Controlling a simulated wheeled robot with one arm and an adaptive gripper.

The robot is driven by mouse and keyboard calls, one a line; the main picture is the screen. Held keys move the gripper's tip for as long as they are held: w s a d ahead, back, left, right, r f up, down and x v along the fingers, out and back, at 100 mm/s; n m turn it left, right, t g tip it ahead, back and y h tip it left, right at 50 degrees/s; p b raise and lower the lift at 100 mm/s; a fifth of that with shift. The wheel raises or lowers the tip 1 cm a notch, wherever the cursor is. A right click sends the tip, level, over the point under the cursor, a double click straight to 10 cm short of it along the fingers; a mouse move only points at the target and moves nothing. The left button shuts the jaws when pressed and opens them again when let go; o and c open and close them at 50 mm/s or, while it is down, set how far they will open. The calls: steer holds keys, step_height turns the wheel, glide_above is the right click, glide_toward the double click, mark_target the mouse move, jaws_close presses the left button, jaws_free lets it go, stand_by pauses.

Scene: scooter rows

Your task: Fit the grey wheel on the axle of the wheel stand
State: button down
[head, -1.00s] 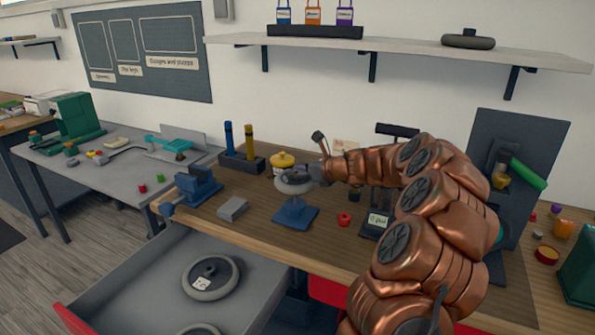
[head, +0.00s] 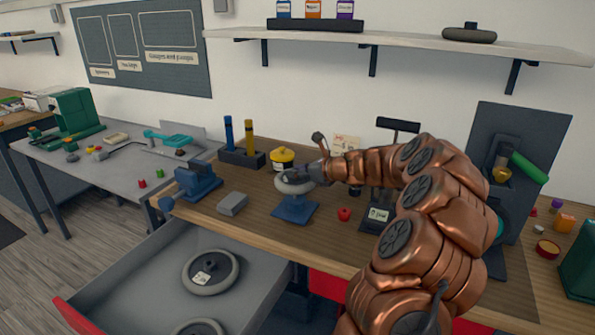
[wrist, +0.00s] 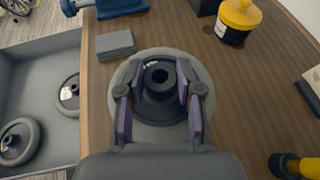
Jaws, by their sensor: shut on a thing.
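The grey wheel (head: 294,182) is at the top of the blue wheel stand (head: 295,209) on the wooden bench. My gripper (wrist: 157,88) is shut on the wheel's dark hub, with one finger on each side. In the wrist view the wheel's grey tyre (wrist: 161,130) surrounds the hub, and a dark round hole shows in the hub's middle. The wheel hides the stand in the wrist view. In the head view the wheel looks roughly level on the stand. I cannot tell how far the axle is in the hub.
A grey block (head: 232,204) and a blue vice (head: 197,180) stand left of the stand. A yellow-lidded pot (head: 282,158) is behind it, and a red knob-like piece (head: 344,214) is to the right. An open drawer (head: 152,272) below holds other wheels.

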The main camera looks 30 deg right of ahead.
steer(key=shift+f+b, duration=0.9)
steer(key=shift+f, duration=1.4)
steer(key=c, duration=0.7)
jaws_free()
steer(key=v, duration=1.2)
